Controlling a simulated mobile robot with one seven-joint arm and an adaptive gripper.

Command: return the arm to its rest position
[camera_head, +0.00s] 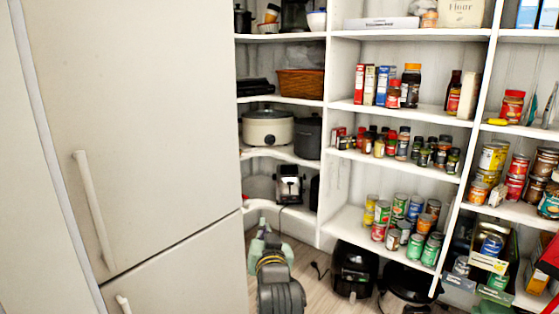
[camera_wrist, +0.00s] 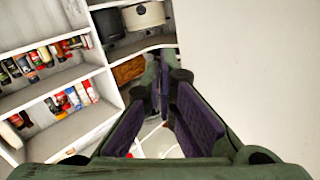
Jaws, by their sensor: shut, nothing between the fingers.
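My gripper (camera_wrist: 164,82) shows in the wrist view, with its two dark fingers and purple pads reaching away from the camera. Its fingertips come close together, and I see nothing held between them. My arm (camera_head: 278,282) shows at the bottom of the head view, over the floor between the fridge and the shelves.
A large white fridge (camera_head: 140,130) fills the left. White corner shelves (camera_head: 345,185) hold cans, jars and a slow cooker (camera_head: 267,128). Black appliances, including one (camera_head: 354,268), stand on the floor right of my arm. Some wooden floor (camera_head: 305,262) is bare.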

